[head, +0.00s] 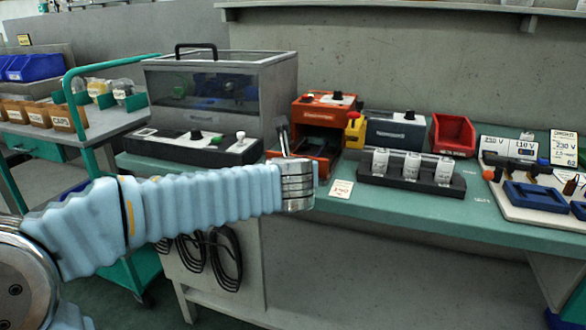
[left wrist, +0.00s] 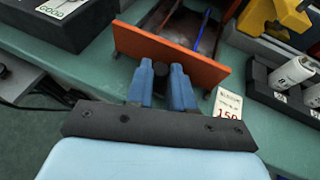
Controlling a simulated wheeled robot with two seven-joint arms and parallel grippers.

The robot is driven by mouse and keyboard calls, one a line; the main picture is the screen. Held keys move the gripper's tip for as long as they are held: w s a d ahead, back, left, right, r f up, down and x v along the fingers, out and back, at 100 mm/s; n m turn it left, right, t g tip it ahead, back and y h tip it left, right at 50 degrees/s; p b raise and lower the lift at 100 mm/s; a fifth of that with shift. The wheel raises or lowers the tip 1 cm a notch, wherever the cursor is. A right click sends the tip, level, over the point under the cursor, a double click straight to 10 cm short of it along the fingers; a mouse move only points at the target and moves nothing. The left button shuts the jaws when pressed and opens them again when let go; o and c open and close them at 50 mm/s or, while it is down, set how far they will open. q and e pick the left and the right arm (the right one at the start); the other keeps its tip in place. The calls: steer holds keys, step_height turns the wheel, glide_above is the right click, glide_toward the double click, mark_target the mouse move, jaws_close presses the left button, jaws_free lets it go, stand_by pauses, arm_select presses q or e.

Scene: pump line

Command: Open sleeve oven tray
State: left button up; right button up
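The orange sleeve oven (head: 323,112) stands on the green bench, its dark opening facing me. Its orange tray (head: 323,162) sticks out at the front, partly hidden by my left arm. In the left wrist view the tray's orange front panel (left wrist: 135,43) stands clear of the oven, with the grey tray floor and a thin blue strip behind it. My left gripper (left wrist: 162,80) has its blue fingers on either side of the dark knob (left wrist: 161,69) on that panel and appears shut on it. My right gripper is out of view.
A yellow block (head: 355,130) and a dark control box (head: 397,130) stand right of the oven. A black rack (head: 440,187) with white cylinders and a price card (head: 341,189) are near the bench edge. A black-topped unit (head: 190,147) is at left.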

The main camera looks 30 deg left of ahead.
arm_select(q)
steer(key=shift+o, duration=0.8)
steer(key=v, duration=1.3)
steer(key=shift+s+d+p, duration=0.15)
steer(key=shift+s+p, duration=0.2)
steer(key=shift+p, duration=0.1)
steer(key=w+d+f+n+g+h, duration=0.1)
steer(key=d+f+n+g+h, duration=0.3)
steer(key=f, duration=0.8)
steer(key=w+d+f+n+g+h, duration=0.1)
steer(key=w+d+f+n+h, duration=0.15)
steer(key=d+f, duration=0.6)
steer(key=d+f+n+g+h, duration=0.2)
steer(key=f+n+g+h, duration=0.15)
steer(key=f, duration=1.15)
steer(key=s+d+f+n+g, duration=0.1)
steer(key=s+f+n, duration=0.4)
steer(key=f+n, duration=0.5)
steer(key=s+d+f+n+g+h, duration=0.1)
steer(key=s+f+n, duration=0.5)
steer(key=f+n, duration=0.5)
step_height(320, 180, down, 2)
steer(key=shift+s+f+n, duration=0.1)
steer(key=shift+s+n, duration=0.05)
steer(key=shift+n, duration=0.15)
